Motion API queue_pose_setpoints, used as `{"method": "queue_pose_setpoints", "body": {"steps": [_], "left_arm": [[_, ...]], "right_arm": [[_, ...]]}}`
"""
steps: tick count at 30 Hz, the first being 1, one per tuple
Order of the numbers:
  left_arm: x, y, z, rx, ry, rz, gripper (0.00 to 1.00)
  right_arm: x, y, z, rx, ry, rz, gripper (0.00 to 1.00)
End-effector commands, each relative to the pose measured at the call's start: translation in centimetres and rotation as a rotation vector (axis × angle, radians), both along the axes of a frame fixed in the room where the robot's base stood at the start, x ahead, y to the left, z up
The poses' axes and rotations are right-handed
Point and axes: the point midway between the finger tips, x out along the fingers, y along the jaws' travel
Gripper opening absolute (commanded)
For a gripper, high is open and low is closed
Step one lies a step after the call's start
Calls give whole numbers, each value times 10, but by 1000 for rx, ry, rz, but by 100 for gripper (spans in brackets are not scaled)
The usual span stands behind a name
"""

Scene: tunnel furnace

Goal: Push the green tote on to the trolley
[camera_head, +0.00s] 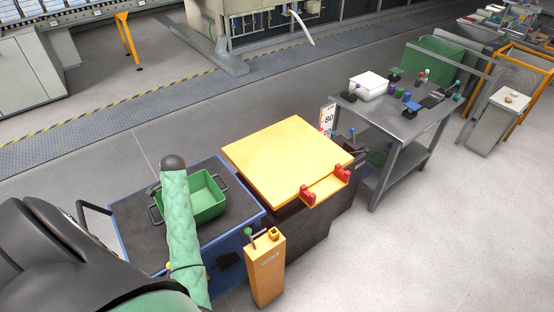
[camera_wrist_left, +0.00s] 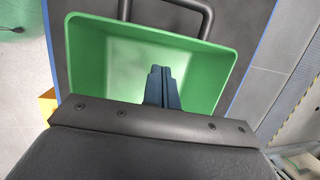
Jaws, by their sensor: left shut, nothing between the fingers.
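The green tote (camera_head: 208,194) is an open, empty-looking box with dark handles. It sits on the dark top of the blue-edged trolley (camera_head: 137,225), near its right part. My left arm's green sleeve crosses in front of the tote's left side and hides part of it. In the left wrist view my left gripper (camera_wrist_left: 158,86) is shut and empty, its fingers seen over the inside of the tote (camera_wrist_left: 88,55). I cannot tell how deep they reach. The gripper itself is hidden in the head view. My right gripper is out of view.
A yellow-topped table (camera_head: 285,160) with red stops stands right beside the trolley. A yellow control post (camera_head: 265,272) stands in front. A grey workbench (camera_head: 400,125) with small items is at the right. Open floor lies at the lower right.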

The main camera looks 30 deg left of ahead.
Motion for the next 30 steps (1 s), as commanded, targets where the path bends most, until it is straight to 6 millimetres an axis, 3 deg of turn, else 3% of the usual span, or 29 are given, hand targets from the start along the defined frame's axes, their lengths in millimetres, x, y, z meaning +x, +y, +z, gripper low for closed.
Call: {"method": "queue_pose_setpoints", "body": {"steps": [30], "left_arm": [[0,1,82,2,0,1,0]], "right_arm": [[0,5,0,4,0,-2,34]]}}
